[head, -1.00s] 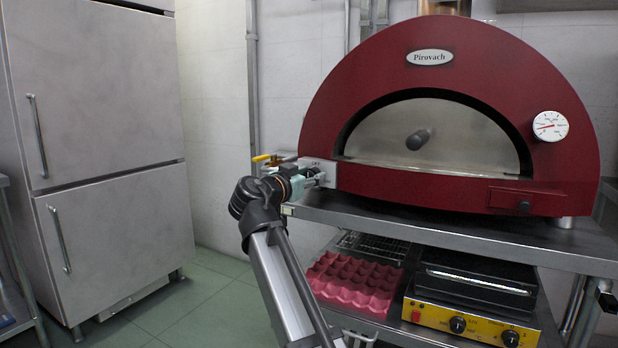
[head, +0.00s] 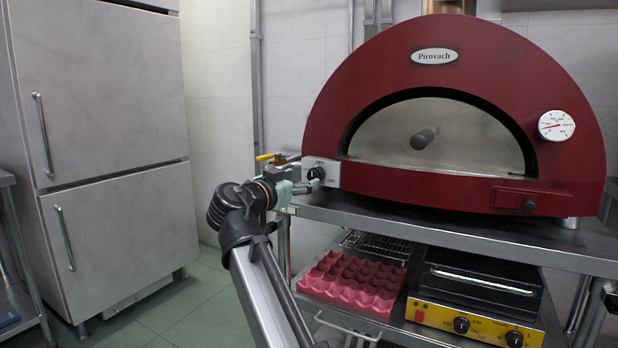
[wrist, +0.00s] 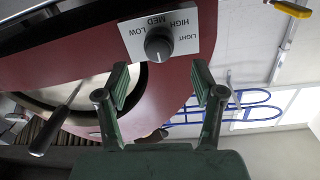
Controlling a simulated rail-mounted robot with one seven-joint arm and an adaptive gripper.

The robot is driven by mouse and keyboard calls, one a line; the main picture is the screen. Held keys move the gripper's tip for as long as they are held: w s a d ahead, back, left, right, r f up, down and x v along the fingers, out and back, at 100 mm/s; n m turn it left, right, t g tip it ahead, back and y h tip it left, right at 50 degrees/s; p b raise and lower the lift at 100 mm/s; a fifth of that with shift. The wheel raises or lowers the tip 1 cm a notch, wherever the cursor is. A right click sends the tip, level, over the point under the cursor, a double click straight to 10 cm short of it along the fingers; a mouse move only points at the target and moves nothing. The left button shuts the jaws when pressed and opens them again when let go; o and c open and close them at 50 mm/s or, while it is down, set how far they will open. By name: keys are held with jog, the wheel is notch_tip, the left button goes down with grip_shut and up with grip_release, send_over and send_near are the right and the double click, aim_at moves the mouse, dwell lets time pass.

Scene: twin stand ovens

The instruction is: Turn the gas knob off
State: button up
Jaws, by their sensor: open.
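The gas knob (head: 317,173) is a small dark dial on a pale panel (head: 334,172) at the red oven's lower left front. In the wrist view the knob (wrist: 158,43) is fully visible, ahead of my fingers. HIGH, MED, LOW and LIGHT are printed around it there, upside down. I cannot clearly tell which mark its pointer faces. My gripper (wrist: 160,82) is open and empty, its two green fingers apart, with the knob roughly between them but beyond the tips. In the head view my gripper (head: 303,187) is just left of and below the knob, apart from it.
The red oven (head: 330,120) stands on a steel table (head: 450,232). A yellow-handled valve (head: 265,157) is behind my gripper. A pink tray (head: 352,282) and a yellow-fronted grill (head: 470,322) sit on the shelf below. A grey fridge (head: 110,100) stands left, with open floor between.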

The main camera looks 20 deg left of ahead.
jog(key=shift+s+a, duration=0.25)
jog(key=shift+s, duration=1.15)
jog(key=shift+s+a, duration=0.2)
jog(key=shift+s, duration=1.15)
